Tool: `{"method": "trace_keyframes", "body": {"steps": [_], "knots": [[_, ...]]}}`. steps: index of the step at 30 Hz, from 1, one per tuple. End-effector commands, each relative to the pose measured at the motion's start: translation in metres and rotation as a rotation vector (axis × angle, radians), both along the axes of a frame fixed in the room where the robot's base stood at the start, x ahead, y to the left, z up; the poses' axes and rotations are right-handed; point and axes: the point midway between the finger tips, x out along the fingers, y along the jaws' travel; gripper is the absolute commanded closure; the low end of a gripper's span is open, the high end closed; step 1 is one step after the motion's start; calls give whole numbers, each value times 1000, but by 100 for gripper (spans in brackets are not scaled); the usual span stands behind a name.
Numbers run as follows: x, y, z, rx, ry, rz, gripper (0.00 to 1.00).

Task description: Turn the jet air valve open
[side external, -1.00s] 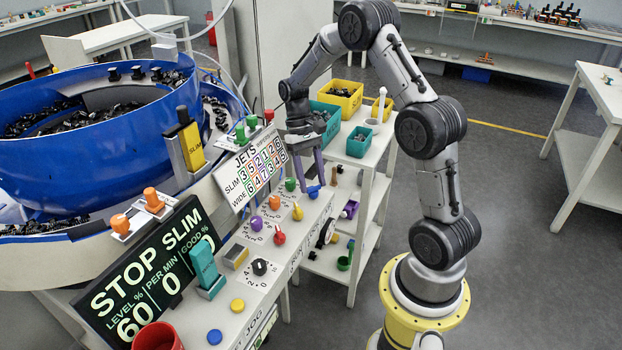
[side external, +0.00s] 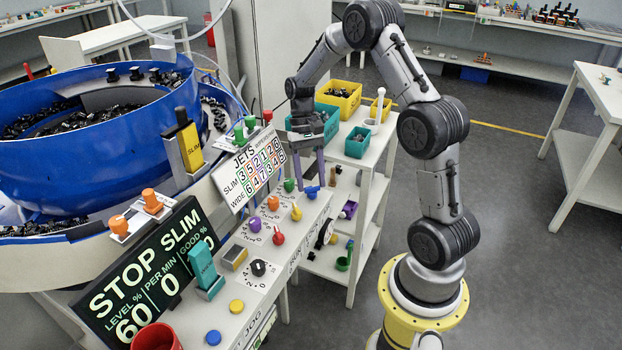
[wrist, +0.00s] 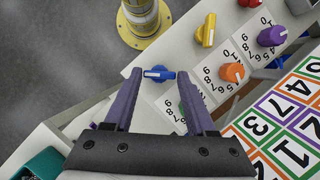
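A blue valve handle (side external: 311,192) with a white line sits on the far end of the white control panel (side external: 243,292). In the wrist view the blue handle (wrist: 159,74) lies between my fingers, its long side running across the gap. My gripper (side external: 312,185) is open above it, and in the wrist view my gripper (wrist: 155,82) shows a finger on each side, apart from the handle. A yellow valve handle (side external: 296,212) and a red valve handle (side external: 279,236) stand nearer along the panel. I cannot read any valve label.
Green (side external: 289,185), orange (side external: 273,203) and purple (side external: 255,224) dial knobs line the panel beside the valves. The JETS number board (side external: 249,172) stands upright behind them. A shelf cart (side external: 366,185) with teal and yellow bins stands to the right. A blue bowl feeder (side external: 80,150) fills the left.

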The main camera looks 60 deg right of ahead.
Motion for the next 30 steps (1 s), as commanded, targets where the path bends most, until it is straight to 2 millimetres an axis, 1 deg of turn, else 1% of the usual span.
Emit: {"method": "trace_keyframes", "body": {"steps": [1, 3, 4, 13, 17, 20, 30], "knots": [[0, 0, 1, -1, -2, 0, 33], [0, 0, 0, 0, -1, 1, 21], [0, 0, 0, 0, -1, 1, 18], [0, 0, 0, 1, 1, 2, 18], [3, -3, 8, -1, -1, 2, 18], [7, -8, 24, -2, -2, 2, 18], [27, -28, 91, -3, -3, 2, 18]]}}
